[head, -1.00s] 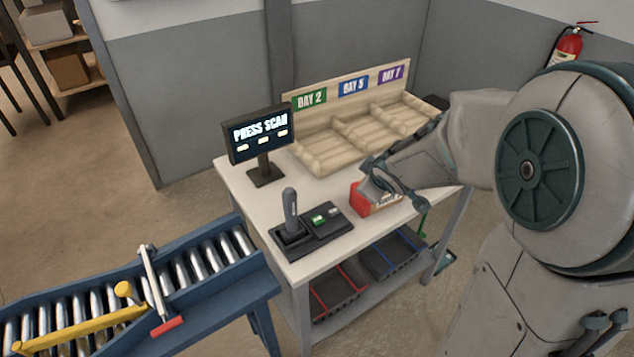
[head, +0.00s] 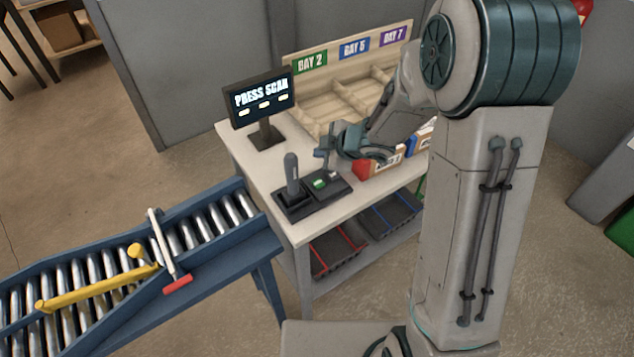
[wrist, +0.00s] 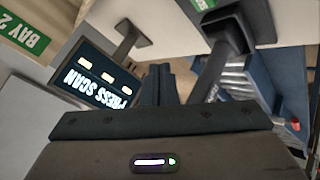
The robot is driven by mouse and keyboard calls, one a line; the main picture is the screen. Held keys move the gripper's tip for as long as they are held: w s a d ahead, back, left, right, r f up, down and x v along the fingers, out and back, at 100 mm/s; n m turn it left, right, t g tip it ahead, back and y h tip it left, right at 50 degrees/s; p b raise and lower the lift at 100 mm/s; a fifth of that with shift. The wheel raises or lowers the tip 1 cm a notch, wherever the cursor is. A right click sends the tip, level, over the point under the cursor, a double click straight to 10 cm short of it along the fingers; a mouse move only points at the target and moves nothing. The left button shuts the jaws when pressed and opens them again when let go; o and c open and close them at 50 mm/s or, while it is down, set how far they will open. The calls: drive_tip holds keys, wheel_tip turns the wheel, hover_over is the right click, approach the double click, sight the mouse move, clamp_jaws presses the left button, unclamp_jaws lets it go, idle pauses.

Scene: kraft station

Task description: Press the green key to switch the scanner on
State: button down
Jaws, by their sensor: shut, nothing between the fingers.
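The green key (head: 320,183) is on a black key pad (head: 335,190) on the white table, beside a small pale key. The scanner, a grey upright handle (head: 291,170), stands in a black cradle left of the keys; it also shows in the wrist view (wrist: 210,72). The monitor (head: 262,98) reads "PRESS SCAN". My gripper (head: 319,154) is above the pad, apart from the green key, with its fingers pointing left. In the wrist view the fingers (wrist: 158,84) are together and empty.
Red (head: 362,170) and blue (head: 412,143) boxes stand right of the pad, close under my arm. A roller conveyor (head: 235,255) is at left front. Bins (head: 335,258) sit below the table.

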sight(321, 184)
drive_tip(key=shift+f+b, duration=4)
drive_tip(key=shift+f, duration=0.3)
drive_tip(key=shift+f, duration=0.1)
drive_tip(key=shift+w+f, duration=0.1)
drive_tip(key=shift+f, duration=0.2)
drive_tip(key=shift+f+b, duration=0.5)
drive_tip(key=shift+b, duration=0.1)
drive_tip(key=shift+r+p, duration=0.95)
drive_tip(key=shift+p, duration=0.1)
wheel_tip(321, 184, up, 5)
drive_tip(key=p, duration=0.5)
